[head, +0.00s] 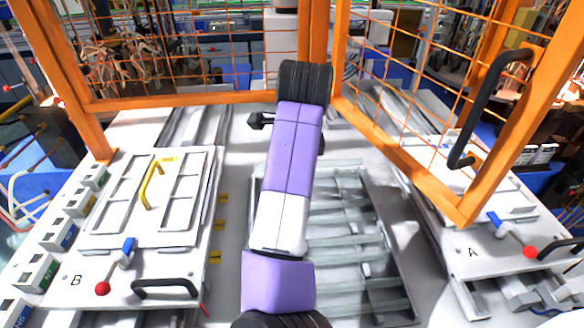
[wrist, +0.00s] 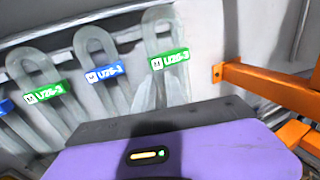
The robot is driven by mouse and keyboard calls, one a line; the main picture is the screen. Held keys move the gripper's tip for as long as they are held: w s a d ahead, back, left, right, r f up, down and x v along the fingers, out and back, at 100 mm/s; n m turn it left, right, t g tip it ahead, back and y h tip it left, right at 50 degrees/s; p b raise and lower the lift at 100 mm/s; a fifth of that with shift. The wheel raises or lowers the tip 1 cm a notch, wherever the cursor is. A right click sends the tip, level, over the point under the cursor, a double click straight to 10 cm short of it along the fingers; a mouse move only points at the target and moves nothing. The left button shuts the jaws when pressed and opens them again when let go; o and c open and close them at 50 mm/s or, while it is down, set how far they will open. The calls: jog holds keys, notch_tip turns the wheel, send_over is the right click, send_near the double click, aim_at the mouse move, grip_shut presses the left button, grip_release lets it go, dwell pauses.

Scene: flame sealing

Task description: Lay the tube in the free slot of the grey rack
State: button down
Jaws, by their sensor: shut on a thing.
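In the wrist view several clear U-shaped tubes stand with labels on them. The one straight ahead, the tube with a green label (wrist: 167,38), is between the fingers of my gripper (wrist: 164,96), which is shut on it. To its left are a tube with a blue label (wrist: 95,42) and another with a green label (wrist: 32,68). In the head view a grey slatted rack (head: 345,242) lies right of and partly under my arm. Which of its slots is free I cannot tell. My arm hides my gripper and the held tube there.
Orange mesh fencing (head: 200,98) stands behind, and an orange gate with a black handle (head: 487,100) on the right. An orange bar (wrist: 265,85) is close on the right in the wrist view. White fixture plates B (head: 75,281) and A (head: 474,253) flank the rack.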

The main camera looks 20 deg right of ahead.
jog(key=shift+f+b, duration=0.35)
jog(key=shift+f, duration=0.35)
jog(key=shift+a+f, duration=0.2)
jog(key=shift+f, duration=0.15)
jog(key=shift+d+f+b, duration=0.15)
jog(key=shift+d+b, duration=0.05)
jog(key=shift+b, duration=0.1)
jog(key=shift+f+b, duration=0.3)
jog(key=shift+f, duration=0.45)
jog(key=c, duration=1.3)
grip_release()
